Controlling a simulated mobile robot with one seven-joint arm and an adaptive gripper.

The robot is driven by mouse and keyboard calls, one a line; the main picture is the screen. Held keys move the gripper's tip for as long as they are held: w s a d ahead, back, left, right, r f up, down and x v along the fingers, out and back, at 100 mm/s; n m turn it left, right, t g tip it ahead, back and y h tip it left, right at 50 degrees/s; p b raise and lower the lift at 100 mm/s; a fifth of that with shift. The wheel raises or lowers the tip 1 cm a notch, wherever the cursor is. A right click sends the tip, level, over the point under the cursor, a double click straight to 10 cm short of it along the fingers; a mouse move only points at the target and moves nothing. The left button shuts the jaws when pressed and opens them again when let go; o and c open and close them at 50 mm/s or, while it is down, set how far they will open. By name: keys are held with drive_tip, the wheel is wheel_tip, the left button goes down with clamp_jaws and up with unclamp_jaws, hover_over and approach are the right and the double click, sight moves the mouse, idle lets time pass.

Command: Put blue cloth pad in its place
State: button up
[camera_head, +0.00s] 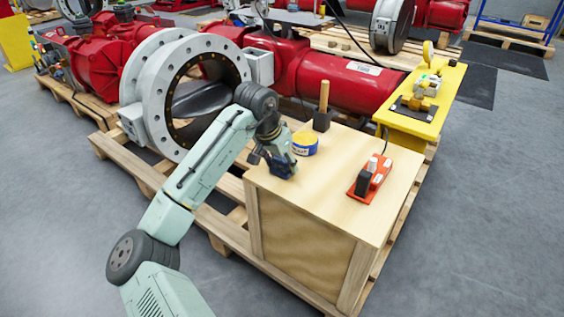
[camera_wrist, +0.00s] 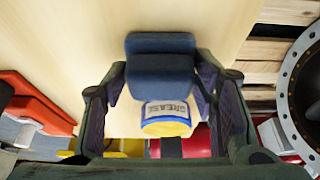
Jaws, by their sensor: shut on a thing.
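The blue cloth pad (camera_wrist: 160,70) is a dark blue folded block in the wrist view. It sits between the two fingers of my gripper (camera_wrist: 162,78), which is shut on it. In the head view my gripper (camera_head: 278,166) is low over the left corner of the wooden box top (camera_head: 335,160). The pad is hard to tell from the dark fingers there. Whether the pad touches the box top I cannot tell.
A yellow and blue grease tin (camera_head: 304,143) stands close beside my gripper. A mallet (camera_head: 323,105) stands upright behind it. A red tray with a black block (camera_head: 370,180) lies to the right. A yellow bench (camera_head: 425,105) and a large flanged valve (camera_head: 160,95) stand nearby.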

drive_tip(key=o, duration=1)
drive_tip(key=shift+o, duration=0.2)
drive_tip(key=p+v, duration=0.1)
drive_tip(key=v, duration=1.1)
drive_tip(key=shift+w+r, duration=0.1)
drive_tip(key=shift+r, duration=0.05)
